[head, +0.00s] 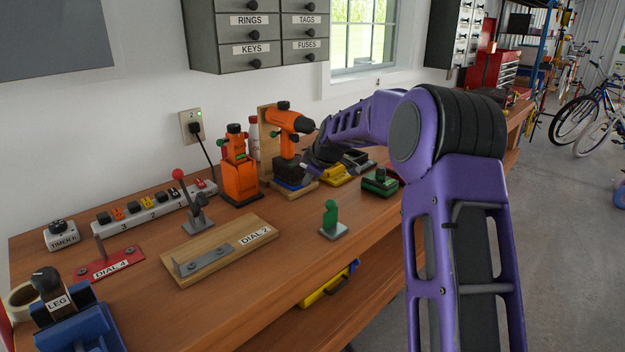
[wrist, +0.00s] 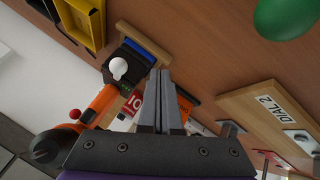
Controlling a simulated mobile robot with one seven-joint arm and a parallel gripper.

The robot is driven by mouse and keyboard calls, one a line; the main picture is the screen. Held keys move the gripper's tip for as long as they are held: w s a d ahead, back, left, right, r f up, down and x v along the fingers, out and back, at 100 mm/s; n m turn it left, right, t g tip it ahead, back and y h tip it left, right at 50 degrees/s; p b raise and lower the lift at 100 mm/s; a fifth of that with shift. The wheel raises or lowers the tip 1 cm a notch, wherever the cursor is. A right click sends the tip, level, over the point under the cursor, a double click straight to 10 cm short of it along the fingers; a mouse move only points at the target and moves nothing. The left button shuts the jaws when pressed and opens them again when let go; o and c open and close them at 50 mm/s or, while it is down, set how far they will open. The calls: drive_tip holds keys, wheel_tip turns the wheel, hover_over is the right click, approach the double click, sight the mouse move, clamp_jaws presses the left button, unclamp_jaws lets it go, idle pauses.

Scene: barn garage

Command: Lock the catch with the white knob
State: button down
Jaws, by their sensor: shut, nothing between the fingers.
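The white knob (wrist: 118,68) shows in the wrist view on a black part at the lower end of an orange drill (wrist: 103,102), beside a blue strip. I cannot tell the catch's lever position. In the head view the drill (head: 284,122) stands on its wooden stand, and I cannot make out the white knob there. My gripper (wrist: 160,74) is shut and empty, its fingertips just to the right of the knob in the wrist view, with no clear contact. In the head view my gripper (head: 307,166) is small, dark and close to the drill's lower end.
A second orange tool (head: 240,178) stands left of the drill. A green-knobbed piece (head: 330,217), a red-knobbed lever (head: 180,176) and the DIAL 2 board (head: 215,262) are on the bench. Yellow bins (head: 335,175) lie behind my gripper. Bare wood lies at the front.

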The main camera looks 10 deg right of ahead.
drive_tip(key=v, duration=1)
drive_tip(key=shift+s+f, duration=0.1)
drive_tip(key=shift+s, duration=0.05)
